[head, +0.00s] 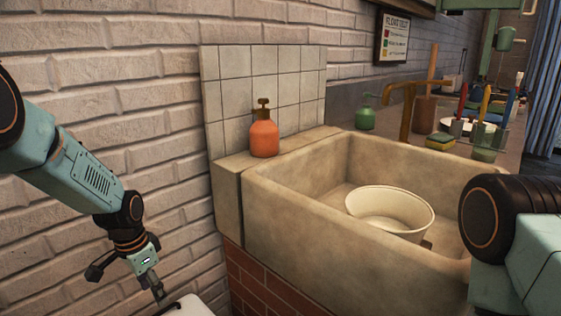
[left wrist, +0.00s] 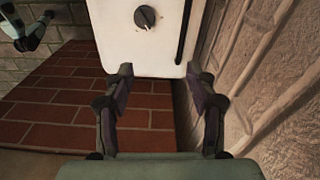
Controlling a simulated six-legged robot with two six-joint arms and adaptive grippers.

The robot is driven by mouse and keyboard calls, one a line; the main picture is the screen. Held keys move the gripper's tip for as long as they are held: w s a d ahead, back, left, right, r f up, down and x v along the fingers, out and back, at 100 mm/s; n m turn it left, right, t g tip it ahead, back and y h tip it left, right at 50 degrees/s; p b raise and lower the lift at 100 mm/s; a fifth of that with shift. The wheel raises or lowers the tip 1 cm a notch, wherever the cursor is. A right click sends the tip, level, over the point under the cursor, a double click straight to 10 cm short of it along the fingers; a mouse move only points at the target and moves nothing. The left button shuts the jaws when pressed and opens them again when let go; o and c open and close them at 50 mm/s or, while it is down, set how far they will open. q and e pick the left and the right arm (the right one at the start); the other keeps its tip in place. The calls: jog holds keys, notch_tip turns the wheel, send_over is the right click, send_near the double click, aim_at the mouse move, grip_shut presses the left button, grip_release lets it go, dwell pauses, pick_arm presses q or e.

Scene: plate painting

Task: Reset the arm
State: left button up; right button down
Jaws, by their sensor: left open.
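My left arm comes in from the left in the head view and hangs down along the white brick wall. Its gripper (head: 158,294) is low in the picture, left of the sink. In the left wrist view the two fingers of my left gripper (left wrist: 160,80) stand wide apart with nothing between them. A white appliance with a dark knob (left wrist: 146,30) lies ahead beyond the fingertips; a white corner of it (head: 190,306) shows at the bottom of the head view. Part of my right arm shows at the right edge, but its gripper is out of view.
A stone sink (head: 280,222) holds a cream bowl (head: 390,210). A rough wall (left wrist: 265,70) is close right of my left gripper.

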pick_arm(q)
jog(key=s+d+f+n+t+p, duration=0.1)
jog(key=s+d+f+n, duration=0.1)
jog(key=s, duration=0.1)
jog(key=s+d+f+n+t+p, duration=0.1)
jog(key=s+d+f+n, duration=0.1)
jog(key=s, duration=0.2)
jog(key=s+d+f+n+p, duration=0.1)
jog(key=s+d+f+n, duration=0.1)
jog(key=s+f, duration=0.1)
jog(key=shift+s+d+n+t, duration=0.2)
jog(key=shift+n+t, duration=0.1)
jog(key=shift+t, duration=0.1)
jog(key=s+g+p, duration=0.1)
jog(key=s+p, duration=0.1)
jog(key=s, duration=0.6)
jog(key=s+d+r+g+p, duration=0.1)
jog(key=s+p, duration=0.1)
jog(key=s, duration=0.6)
jog(key=s+d+n+g+p, duration=0.1)
jog(key=s+p, duration=0.1)
jog(key=s, duration=0.7)
jog(key=shift+d+r+g+y+p, duration=0.25)
jog(key=shift+r+g+y+p, duration=0.05)
jog(key=shift+p, duration=0.05)
jog(key=c, duration=0.4)
jog(key=shift+s+a, duration=0.1)
